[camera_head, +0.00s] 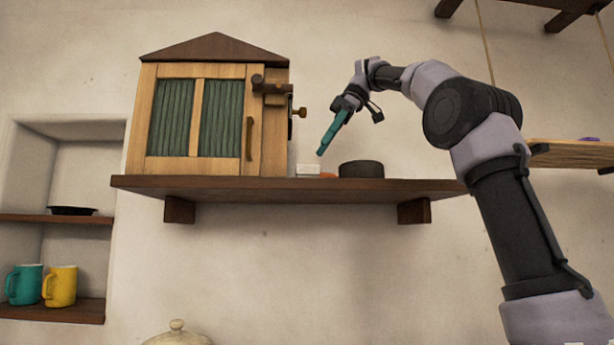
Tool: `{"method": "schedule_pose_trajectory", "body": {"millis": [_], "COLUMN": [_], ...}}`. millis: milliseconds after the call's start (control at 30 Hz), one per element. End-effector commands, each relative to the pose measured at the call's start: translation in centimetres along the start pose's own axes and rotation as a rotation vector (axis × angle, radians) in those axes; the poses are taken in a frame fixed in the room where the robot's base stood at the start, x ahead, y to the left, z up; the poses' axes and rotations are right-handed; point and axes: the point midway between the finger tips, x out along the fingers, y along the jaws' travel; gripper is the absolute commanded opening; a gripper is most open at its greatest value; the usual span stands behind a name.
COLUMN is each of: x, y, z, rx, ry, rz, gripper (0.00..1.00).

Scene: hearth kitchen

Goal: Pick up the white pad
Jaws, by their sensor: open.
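The white pad (308,169) is a small pale block on the dark wooden shelf (290,188), just right of the wooden cabinet. My gripper (321,153) has teal fingers and points down and to the left, just above the pad and slightly to its right. It is open, and I see nothing held in it. From this side view the fingers overlap each other, so the gap between them does not show. A gap remains between the fingertips and the pad.
The wooden cabinet (180,119) with green panels stands left of the pad. A small orange thing (328,175) and a dark round object (361,169) lie close on the right. The shelf further right is clear. Teal (25,284) and yellow mugs (60,286) stand in a niche.

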Motion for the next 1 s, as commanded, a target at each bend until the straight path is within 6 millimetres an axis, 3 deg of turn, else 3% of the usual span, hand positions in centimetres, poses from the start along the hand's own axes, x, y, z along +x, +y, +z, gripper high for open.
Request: {"method": "schedule_pose_trajectory", "body": {"millis": [133, 367, 700, 1000], "x": [2.0, 3.4, 7.9, 8.3], "y": [-0.1, 0.1, 0.4, 0.5], "z": [0.0, -0.1, -0.3, -0.3], "rx": [-0.001, 0.002, 0.002, 0.003], "ry": [-0.001, 0.002, 0.001, 0.002], "rz": [-0.002, 0.001, -0.001, 0.002], "gripper": [1.0, 1.0, 1.0, 1.0]}}
